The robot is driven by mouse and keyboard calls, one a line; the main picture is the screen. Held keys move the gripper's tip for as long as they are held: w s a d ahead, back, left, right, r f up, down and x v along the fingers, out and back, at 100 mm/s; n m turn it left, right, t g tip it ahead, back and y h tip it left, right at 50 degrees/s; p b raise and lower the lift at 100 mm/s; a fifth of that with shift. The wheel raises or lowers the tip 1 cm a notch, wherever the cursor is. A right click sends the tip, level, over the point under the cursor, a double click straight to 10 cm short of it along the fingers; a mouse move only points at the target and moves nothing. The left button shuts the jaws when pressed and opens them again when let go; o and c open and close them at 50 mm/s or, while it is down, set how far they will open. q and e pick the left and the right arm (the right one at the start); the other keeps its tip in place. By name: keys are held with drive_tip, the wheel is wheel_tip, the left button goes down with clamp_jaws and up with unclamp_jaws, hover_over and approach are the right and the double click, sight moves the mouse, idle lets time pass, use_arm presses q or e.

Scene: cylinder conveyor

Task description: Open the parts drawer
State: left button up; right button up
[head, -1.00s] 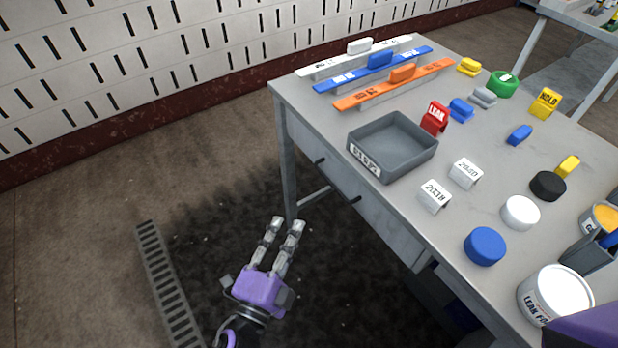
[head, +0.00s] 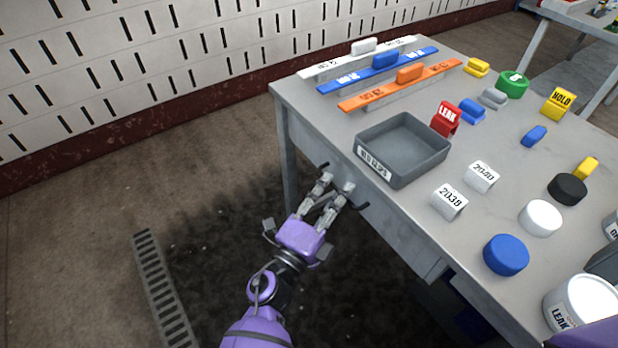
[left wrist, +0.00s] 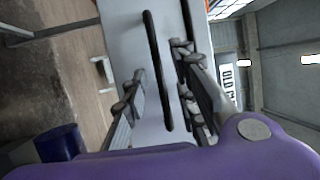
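The parts drawer sits under the near side of the grey workbench; its grey front (head: 385,228) looks shut. Its black bar handle (head: 360,207) is partly hidden behind my fingers in the head view. In the left wrist view the handle (left wrist: 157,70) runs lengthwise between the fingers, in front of the pale drawer front (left wrist: 120,25). My left gripper (head: 335,184) is at the drawer front, fingers spread. In the left wrist view the gripper (left wrist: 158,66) has one finger on each side of the handle, with gaps visible. My right gripper is not in view.
On the workbench top (head: 400,215) stand a grey tray (head: 407,170), white number tags (head: 449,201), a red LEAK tag (head: 446,117), coloured bars (head: 400,85) and several caps (head: 506,254). A white can (head: 583,300) stands near the front right.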

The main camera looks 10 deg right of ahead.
use_arm(q)
drive_tip(key=shift+c, duration=0.2)
clamp_jaws()
drive_tip(key=shift+a, duration=0.1)
drive_tip(key=s+a+p, duration=0.1)
drive_tip(key=s+a, duration=0.2)
drive_tip(key=a, duration=0.6)
drive_tip(key=s+a+p, duration=0.1)
drive_tip(key=s+a, duration=0.3)
drive_tip(key=a, duration=0.6)
drive_tip(key=s+a+p, duration=0.1)
drive_tip(key=s+a, duration=0.2)
drive_tip(key=a, duration=0.6)
drive_tip(key=shift+s+a, duration=0.25)
drive_tip(key=shift+a, duration=0.05)
drive_tip(key=shift+f, duration=0.1)
